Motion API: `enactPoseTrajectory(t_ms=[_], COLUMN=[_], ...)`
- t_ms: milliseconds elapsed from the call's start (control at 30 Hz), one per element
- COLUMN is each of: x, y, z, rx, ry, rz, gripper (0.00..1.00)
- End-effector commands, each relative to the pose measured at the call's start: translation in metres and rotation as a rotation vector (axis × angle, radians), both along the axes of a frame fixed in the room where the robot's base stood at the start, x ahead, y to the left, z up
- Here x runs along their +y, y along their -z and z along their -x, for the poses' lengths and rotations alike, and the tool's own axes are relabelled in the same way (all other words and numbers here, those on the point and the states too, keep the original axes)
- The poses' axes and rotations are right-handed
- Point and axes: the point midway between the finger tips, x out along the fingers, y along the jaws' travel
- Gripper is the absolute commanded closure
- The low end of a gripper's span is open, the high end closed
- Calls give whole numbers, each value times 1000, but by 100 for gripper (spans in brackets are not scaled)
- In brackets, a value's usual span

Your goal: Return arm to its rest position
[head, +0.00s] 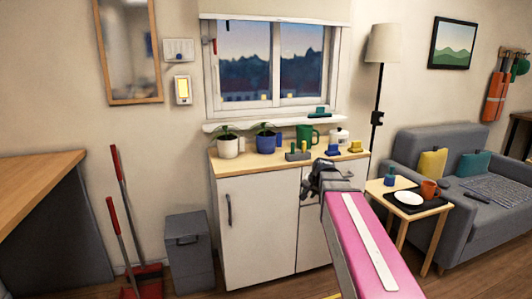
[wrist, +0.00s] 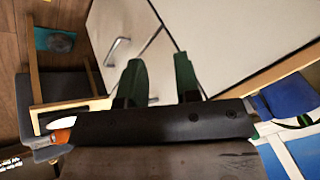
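My arm, with its pink and white link, reaches up from the lower right in the head view. Its end, my gripper (head: 322,178), is in front of the white cabinet (head: 258,222), below the right part of its wooden top. In the wrist view my gripper (wrist: 160,78) shows two dark green fingers set well apart, with nothing between them. White cabinet doors (wrist: 210,35) show behind the fingers. In the head view the fingers are small and hard to make out.
A small wooden table (head: 428,207) with a tray stands right of my arm, before a grey sofa (head: 480,150). A grey bin (head: 188,250) stands left.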

Motion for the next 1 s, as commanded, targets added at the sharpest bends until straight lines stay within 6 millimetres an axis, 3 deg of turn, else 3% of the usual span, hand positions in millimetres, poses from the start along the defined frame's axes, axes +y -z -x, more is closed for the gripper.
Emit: enactPoseTrajectory(t_ms=[33, 200, 500, 700, 1000], x=[1, 1, -2, -5, -5], y=[22, 84, 167, 192, 195], z=[18, 69, 161, 194, 199], rx=[37, 159, 363, 438, 451], ry=[-27, -132, -319, -393, -407], rz=[28, 117, 244, 284, 292], gripper=[70, 70, 70, 70, 70])
